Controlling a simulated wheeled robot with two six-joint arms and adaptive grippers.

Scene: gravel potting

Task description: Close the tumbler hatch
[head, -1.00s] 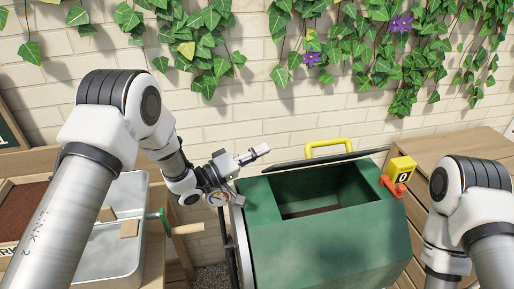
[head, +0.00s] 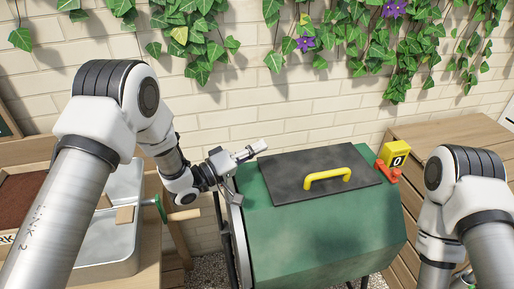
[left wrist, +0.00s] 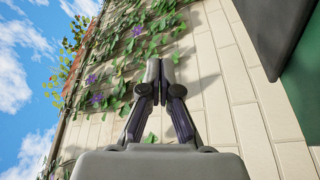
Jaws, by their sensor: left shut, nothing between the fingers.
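The green tumbler (head: 320,235) stands at the centre right of the head view. Its dark hatch (head: 290,178) lies flat over the opening on top, with the yellow handle (head: 327,178) facing up. The opening is hidden beneath it. My left gripper (head: 262,146) is shut and empty, beyond the hatch's back left corner and apart from the handle. In the left wrist view its fingers (left wrist: 160,70) are together in front of the brick wall, and a dark panel edge (left wrist: 265,35) shows at the upper right. My right gripper is out of view.
A yellow counter (head: 396,155) reading 0 and an orange-red part (head: 388,171) sit at the tumbler's right end. A grey metal basin (head: 110,240) stands on the left bench. A wooden surface (head: 450,135) lies at right; the ivy wall is behind.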

